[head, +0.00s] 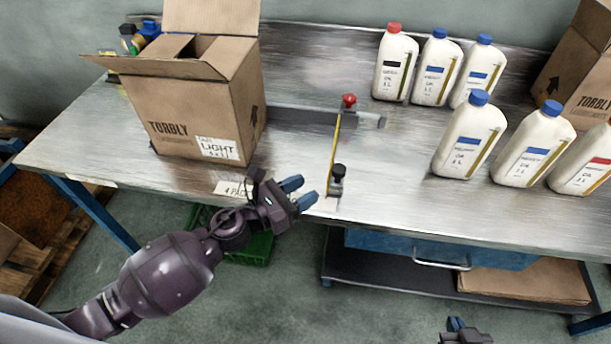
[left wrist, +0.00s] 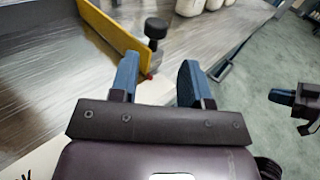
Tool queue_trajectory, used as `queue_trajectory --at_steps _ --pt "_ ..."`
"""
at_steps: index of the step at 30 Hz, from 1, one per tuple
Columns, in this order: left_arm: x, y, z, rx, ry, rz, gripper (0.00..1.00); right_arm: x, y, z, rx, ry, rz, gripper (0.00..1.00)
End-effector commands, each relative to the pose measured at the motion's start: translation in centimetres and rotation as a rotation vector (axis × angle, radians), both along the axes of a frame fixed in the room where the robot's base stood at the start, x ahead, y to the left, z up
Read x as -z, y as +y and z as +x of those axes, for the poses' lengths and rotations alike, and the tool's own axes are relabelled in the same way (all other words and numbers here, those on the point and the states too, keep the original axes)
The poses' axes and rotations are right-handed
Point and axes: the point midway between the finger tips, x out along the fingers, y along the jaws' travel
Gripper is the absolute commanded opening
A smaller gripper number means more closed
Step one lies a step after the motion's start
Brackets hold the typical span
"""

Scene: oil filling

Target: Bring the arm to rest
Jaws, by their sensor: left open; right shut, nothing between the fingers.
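My left arm comes in from the left in the head view. Its left gripper (head: 299,193) is open and empty at the front edge of the metal table (head: 400,213), just left of the black knob (head: 338,171) of the yellow-edged stop. In the left wrist view its two blue fingers (left wrist: 158,84) stand apart with nothing between them. My right gripper (head: 456,324) shows at the bottom of the head view, in front of the table and below its top. It also shows at the right edge of the left wrist view (left wrist: 283,97), shut and empty.
An open cardboard box (head: 190,105) stands on the left of the table. Several white oil bottles, such as a red-capped one (head: 395,66), stand at the right. Another box (head: 575,75) is at the far right. A blue drawer (head: 440,250) and a green crate (head: 250,247) are below.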

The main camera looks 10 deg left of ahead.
Motion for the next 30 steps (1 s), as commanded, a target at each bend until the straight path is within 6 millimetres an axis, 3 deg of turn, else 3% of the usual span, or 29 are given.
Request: queue_trajectory --at_steps 8,14,23,26,30 --pt "0.0 0.0 0.0 0.000 0.012 -0.012 0.43 0.0 -0.1 0.0 -0.002 -0.001 -0.003 0.00" --pt "-0.1 0.4 0.5 -0.040 0.187 -0.185 0.43 0.0 -0.1 0.0 -0.002 -0.001 -0.003 0.00" --pt "-2.3 3.3 2.7 -0.190 0.703 -0.873 0.43 -0.1 -0.1 0.1 -0.002 -0.002 -0.002 0.00" --pt "-2.0 4.9 2.7 -0.254 0.892 -1.162 0.43 -0.1 0.0 0.1 -0.001 -0.002 -0.001 0.00" --pt "-0.2 7.9 1.5 -0.361 1.152 -1.620 0.43 -0.1 0.1 0.1 0.001 -0.003 0.003 0.00"
